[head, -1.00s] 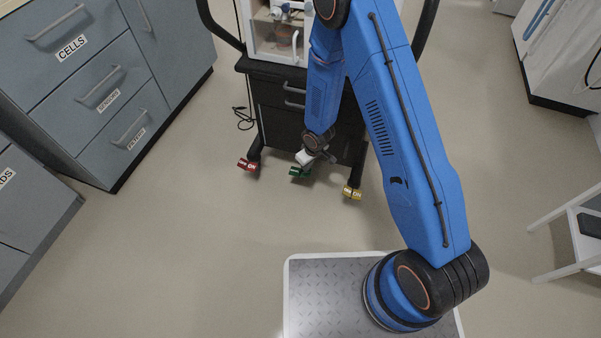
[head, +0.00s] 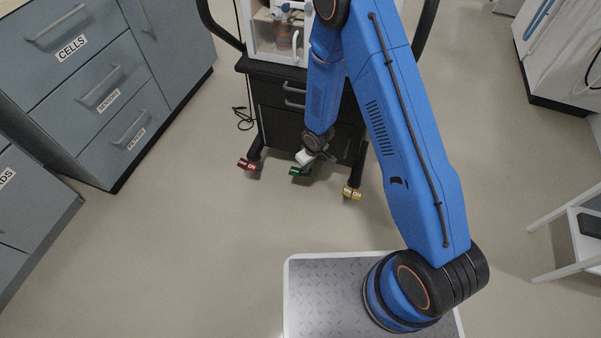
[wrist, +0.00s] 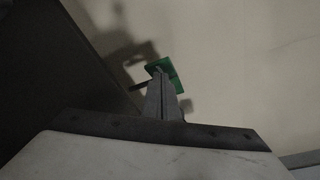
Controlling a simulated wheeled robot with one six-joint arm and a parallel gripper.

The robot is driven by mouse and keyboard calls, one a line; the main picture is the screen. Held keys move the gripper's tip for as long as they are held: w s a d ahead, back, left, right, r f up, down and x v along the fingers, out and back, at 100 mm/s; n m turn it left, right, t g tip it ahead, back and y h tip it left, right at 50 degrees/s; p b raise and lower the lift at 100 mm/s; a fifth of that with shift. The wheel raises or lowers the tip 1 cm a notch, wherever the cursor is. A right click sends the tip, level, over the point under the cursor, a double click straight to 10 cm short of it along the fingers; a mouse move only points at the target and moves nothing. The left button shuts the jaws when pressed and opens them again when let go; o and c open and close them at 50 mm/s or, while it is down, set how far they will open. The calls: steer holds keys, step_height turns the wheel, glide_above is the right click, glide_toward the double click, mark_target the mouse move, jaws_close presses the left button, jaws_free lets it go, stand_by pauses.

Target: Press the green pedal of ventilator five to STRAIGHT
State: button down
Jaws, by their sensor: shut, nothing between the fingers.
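The green pedal (head: 299,172) is low at the front of the dark ventilator cart (head: 315,120), between a red pedal and a yellow pedal. In the wrist view the green pedal (wrist: 165,72) shows just beyond the fingertips. My gripper (head: 309,161) is shut and empty, pointing down at the pedal from above. In the wrist view the closed fingers (wrist: 160,82) overlap the pedal and seem at or very near its surface; contact cannot be told for sure. The gripper hides part of the pedal, and its marking is not readable.
The red pedal (head: 248,165) is to the left and the yellow pedal (head: 352,193) to the right, both close by. A blue-grey drawer cabinet (head: 100,90) stands at left. A white shelf stand (head: 575,235) is at right. The floor in front of the cart is clear.

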steer(key=shift+f, duration=1.3)
steer(key=shift+r, duration=3.55)
